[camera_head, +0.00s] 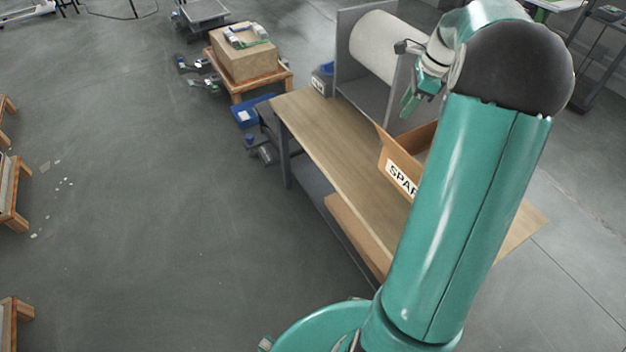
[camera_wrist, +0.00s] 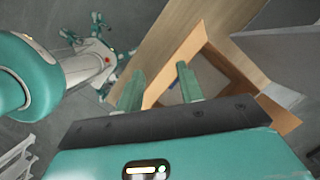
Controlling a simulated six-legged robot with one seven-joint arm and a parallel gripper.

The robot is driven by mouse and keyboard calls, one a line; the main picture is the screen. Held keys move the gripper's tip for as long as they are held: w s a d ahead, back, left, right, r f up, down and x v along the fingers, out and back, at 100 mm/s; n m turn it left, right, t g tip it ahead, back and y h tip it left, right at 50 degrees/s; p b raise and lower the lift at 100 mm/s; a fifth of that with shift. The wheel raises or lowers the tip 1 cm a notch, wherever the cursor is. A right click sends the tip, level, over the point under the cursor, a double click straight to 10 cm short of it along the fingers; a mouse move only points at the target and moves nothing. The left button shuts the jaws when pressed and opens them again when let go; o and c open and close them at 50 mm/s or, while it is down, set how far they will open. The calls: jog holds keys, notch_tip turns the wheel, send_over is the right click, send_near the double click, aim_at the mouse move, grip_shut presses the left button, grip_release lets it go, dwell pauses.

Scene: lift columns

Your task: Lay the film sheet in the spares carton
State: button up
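The spares carton (camera_head: 397,160), brown with a white label partly reading "SPAR", stands open on the workbench, partly hidden behind my arm. In the wrist view the open carton (camera_wrist: 201,42) lies under my gripper, flaps spread. My gripper (camera_wrist: 160,70) is above the carton, its two green fingers well apart with nothing visible between them. In the head view my gripper (camera_head: 409,103) is beyond the carton, small. A pale grey patch (camera_wrist: 206,76) shows inside the carton; I cannot tell whether it is the film sheet. No film sheet is clearly seen elsewhere.
The wooden workbench (camera_head: 318,130) carries a large white roll (camera_head: 372,46) between grey panels (camera_head: 350,88) at its far end. A closed carton (camera_head: 243,60) sits on a wooden stand further back.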

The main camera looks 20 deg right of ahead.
jog(key=s+a+r+n+h, duration=0.1)
jog(key=s+a+r+n, duration=0.2)
jog(key=a, duration=0.5)
jog(key=s+a+r+n+t+h, duration=0.1)
jog(key=a+r+n, duration=0.2)
jog(key=a+n, duration=0.35)
jog(key=s+a+r+n, duration=0.2)
jog(key=a+r+n, duration=0.1)
jog(key=a, duration=0.5)
jog(key=s+a+f+n+t, duration=0.1)
jog(key=s+a+n+t, duration=0.1)
jog(key=s+a+n, duration=1)
jog(key=shift+s+f+t+h, duration=0.25)
jog(key=shift+s+t+h, duration=0.05)
jog(key=shift+s+t, duration=0.1)
